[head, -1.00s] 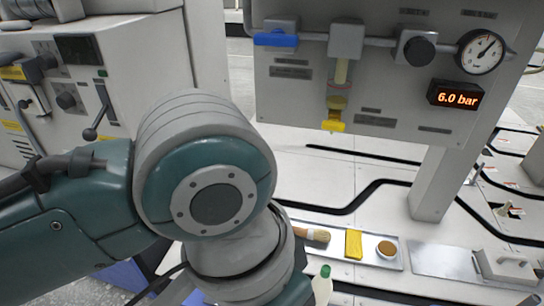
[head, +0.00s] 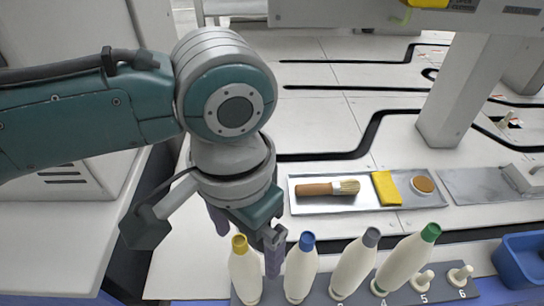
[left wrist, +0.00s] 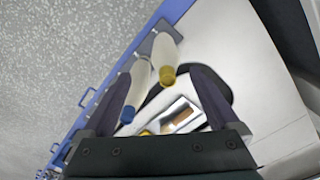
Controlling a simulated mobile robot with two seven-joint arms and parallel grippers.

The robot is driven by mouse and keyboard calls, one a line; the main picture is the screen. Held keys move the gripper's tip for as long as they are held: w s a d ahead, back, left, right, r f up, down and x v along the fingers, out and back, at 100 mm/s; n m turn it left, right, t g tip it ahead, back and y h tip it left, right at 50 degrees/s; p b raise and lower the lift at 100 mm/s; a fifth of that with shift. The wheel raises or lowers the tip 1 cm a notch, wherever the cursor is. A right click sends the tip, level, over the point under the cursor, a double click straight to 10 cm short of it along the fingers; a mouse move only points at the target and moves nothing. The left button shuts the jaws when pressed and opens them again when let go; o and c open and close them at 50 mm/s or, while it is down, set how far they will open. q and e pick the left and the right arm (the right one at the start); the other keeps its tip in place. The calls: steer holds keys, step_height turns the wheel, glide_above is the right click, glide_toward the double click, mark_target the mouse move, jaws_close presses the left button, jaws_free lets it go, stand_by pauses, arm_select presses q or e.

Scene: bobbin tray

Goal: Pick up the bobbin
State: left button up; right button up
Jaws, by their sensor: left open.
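Several cream bobbins stand in a row on a dark rack (head: 398,297) at the bottom of the head view. Their tips are yellow (head: 244,272), blue (head: 301,272), grey (head: 355,266) and green (head: 407,262). My left gripper (head: 247,238) is open and empty, pointing down by the yellow-tipped bobbin; one finger overlaps its right side in the picture. In the left wrist view, the yellow-tipped bobbin (left wrist: 164,55) shows between the open fingers (left wrist: 160,72), and the blue-tipped one (left wrist: 136,88) lies near the left finger. Contact cannot be told. My right gripper is out of view.
Two bare pegs (head: 423,280) stand at the rack's right end. Behind the rack is a metal tray (head: 302,205) with a brush (head: 330,188), yellow block (head: 386,188) and round tin (head: 424,184). A blue bin (head: 525,262) is at right. A post (head: 455,95) rises behind.

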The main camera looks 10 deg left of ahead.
mark_target(242, 255)
arm_select(q)
steer(key=f+b, duration=0.2)
steer(key=f, duration=0.1)
steer(key=a+f+b, duration=0.1)
steer(key=f, duration=0.1)
steer(key=shift+w+b, duration=0.1)
steer(key=shift+b, duration=0.2)
steer(key=shift+r, duration=0.1)
steer(key=shift+c, duration=0.9)
jaws_close()
